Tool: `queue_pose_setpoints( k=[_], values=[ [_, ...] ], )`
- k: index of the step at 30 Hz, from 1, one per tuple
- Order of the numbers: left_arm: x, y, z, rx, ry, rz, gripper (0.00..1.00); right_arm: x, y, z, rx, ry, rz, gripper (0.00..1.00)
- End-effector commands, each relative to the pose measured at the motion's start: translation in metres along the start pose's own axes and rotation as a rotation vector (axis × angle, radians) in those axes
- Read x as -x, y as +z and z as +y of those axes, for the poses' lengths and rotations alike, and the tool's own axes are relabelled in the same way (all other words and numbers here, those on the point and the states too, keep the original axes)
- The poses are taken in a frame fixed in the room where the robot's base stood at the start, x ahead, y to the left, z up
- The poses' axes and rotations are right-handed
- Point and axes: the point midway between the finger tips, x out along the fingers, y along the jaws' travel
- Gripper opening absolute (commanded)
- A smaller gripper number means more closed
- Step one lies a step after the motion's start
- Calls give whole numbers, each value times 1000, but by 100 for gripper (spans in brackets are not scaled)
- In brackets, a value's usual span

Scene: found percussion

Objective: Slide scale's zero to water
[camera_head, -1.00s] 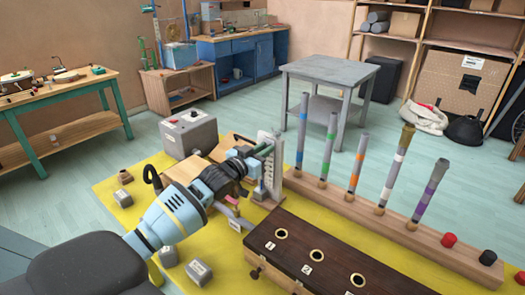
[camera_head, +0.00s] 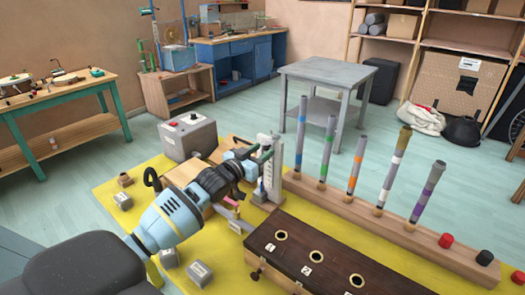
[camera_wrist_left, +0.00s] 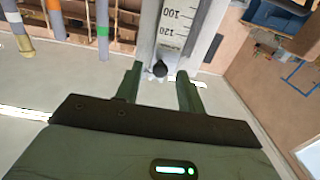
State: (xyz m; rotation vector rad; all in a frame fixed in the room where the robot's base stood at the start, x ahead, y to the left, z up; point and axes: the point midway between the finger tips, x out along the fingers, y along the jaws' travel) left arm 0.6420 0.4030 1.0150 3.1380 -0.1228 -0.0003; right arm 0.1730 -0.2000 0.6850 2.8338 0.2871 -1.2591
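A white upright scale (camera_head: 267,172) with dark markings stands on a wooden base on the yellow mat. In the left wrist view the scale (camera_wrist_left: 178,22) shows the numbers 100 and 120, with a small dark knob (camera_wrist_left: 160,69) at its lower end. My left gripper (camera_head: 264,155) is at the scale, coming from the left. In the wrist view its two green fingers (camera_wrist_left: 160,88) are apart, one to each side of the knob, with gaps visible. I cannot make out the water level. My right gripper is not in view.
A dark wooden box (camera_head: 325,258) with numbered holes stands in front. A wooden rack (camera_head: 395,230) with several banded tubes is to the right. A grey box (camera_head: 189,136) and small grey weights (camera_head: 199,272) lie around on the yellow mat (camera_head: 110,190).

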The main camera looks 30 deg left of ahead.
Motion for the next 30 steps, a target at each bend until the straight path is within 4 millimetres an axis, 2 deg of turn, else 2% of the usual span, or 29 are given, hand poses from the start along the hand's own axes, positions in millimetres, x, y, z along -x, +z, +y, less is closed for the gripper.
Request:
queue_pose_setpoints(
  k=[9, 15, 30],
  values=[
    [44, 0, 0, -3, 1, 0, 39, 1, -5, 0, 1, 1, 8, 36],
    [61, 0, 0, -1, 0, -1, 39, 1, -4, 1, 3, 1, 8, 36],
    [66, -1, 0, -1, 0, 0, 39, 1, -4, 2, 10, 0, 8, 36]
  ],
)
